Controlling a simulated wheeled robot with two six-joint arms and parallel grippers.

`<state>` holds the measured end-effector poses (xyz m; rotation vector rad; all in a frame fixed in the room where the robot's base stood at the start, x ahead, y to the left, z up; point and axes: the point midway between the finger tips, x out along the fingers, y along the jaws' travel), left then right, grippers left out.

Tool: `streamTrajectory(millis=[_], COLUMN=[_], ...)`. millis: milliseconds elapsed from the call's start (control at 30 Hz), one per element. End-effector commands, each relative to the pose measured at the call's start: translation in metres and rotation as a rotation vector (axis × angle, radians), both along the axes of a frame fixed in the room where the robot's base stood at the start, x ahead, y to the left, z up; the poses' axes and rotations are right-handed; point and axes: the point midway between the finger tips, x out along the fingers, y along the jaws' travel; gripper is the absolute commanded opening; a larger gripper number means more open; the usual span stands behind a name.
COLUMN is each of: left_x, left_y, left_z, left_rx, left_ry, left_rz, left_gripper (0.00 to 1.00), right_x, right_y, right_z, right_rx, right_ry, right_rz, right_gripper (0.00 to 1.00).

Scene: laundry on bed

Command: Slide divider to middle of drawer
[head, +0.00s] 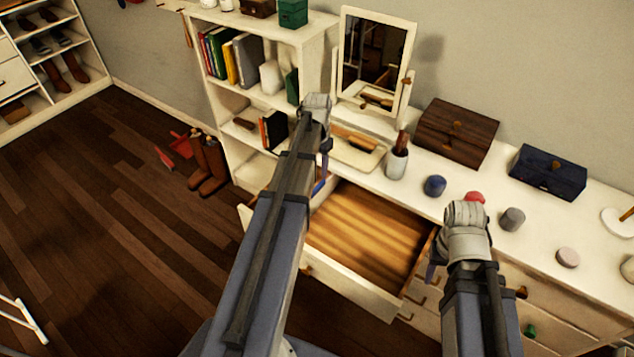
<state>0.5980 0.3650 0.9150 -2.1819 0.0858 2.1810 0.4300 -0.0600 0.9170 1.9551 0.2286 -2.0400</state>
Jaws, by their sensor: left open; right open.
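The open drawer (345,285) of the white dresser has a striped light-wood bottom and appears largely empty. I cannot clearly make out the divider; a thin brown strip stands along the drawer's right side, and I cannot tell whether it is the divider or the wall. My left gripper (325,150) is open above the drawer's back left, in front of the dresser top. My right gripper (432,268) is open at the drawer's right edge; its fingers are mostly hidden behind its wrist. My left arm hides the drawer's left part.
On the dresser top stand a mirror (378,60), a cup with a brush (397,163), a wooden box (457,132), a dark blue box (548,172) and several small jars. A bookshelf (235,110) is at left. Boots (207,165) stand on the floor.

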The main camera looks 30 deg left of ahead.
Motion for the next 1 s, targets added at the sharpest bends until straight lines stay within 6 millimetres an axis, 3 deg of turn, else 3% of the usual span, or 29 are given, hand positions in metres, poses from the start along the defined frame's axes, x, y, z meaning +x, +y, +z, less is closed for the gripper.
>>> streamTrajectory(millis=[267,700,1000], left_x=[0.0,0.0,0.0], left_y=[-0.001,-0.001,-0.001], left_z=[-0.022,-0.074,-0.077], left_rx=[0.0,0.0,0.0], left_ry=[0.0,0.0,0.0], left_rz=[0.0,0.0,0.0], left_gripper=[0.45,0.45,0.45], right_x=[0.0,0.0,0.0], right_y=[0.0,0.0,0.0], right_z=[-0.022,-0.074,-0.077], right_rx=[0.0,0.0,0.0], right_ry=[0.0,0.0,0.0], right_rz=[0.0,0.0,0.0], right_gripper=[0.5,0.5,0.5])
